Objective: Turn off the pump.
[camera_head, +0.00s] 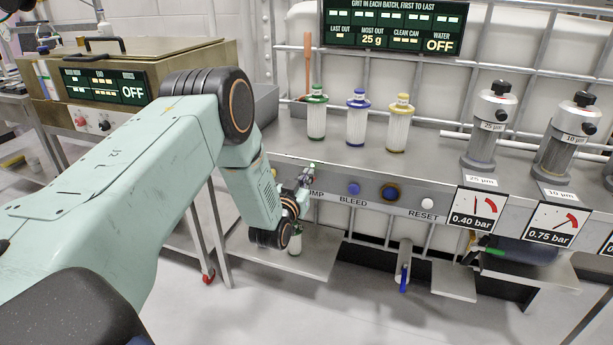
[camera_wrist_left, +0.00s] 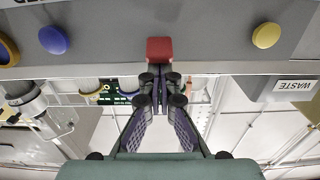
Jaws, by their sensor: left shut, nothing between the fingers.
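My left gripper (camera_head: 306,178) is at the front panel of the bench, by the partly hidden "PUMP" label (camera_head: 316,194). In the left wrist view the gripper (camera_wrist_left: 160,84) is shut and empty. Its tips are right at a red block-shaped control (camera_wrist_left: 160,49) on the grey panel; whether they touch it I cannot tell. A blue button (camera_wrist_left: 54,40) and a yellow button (camera_wrist_left: 266,35) sit on either side of it. In the head view the blue button (camera_head: 353,188) is at "BLEED". My right gripper is not in view.
A white RESET button (camera_head: 427,203) and an amber-ringed dark knob (camera_head: 391,193) are further right. Gauges read 0.40 bar (camera_head: 478,209) and 0.75 bar (camera_head: 555,223). The overhead display (camera_head: 393,22) shows water OFF. Green-, blue- and yellow-capped cartridges, such as the blue one (camera_head: 357,120), stand above.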

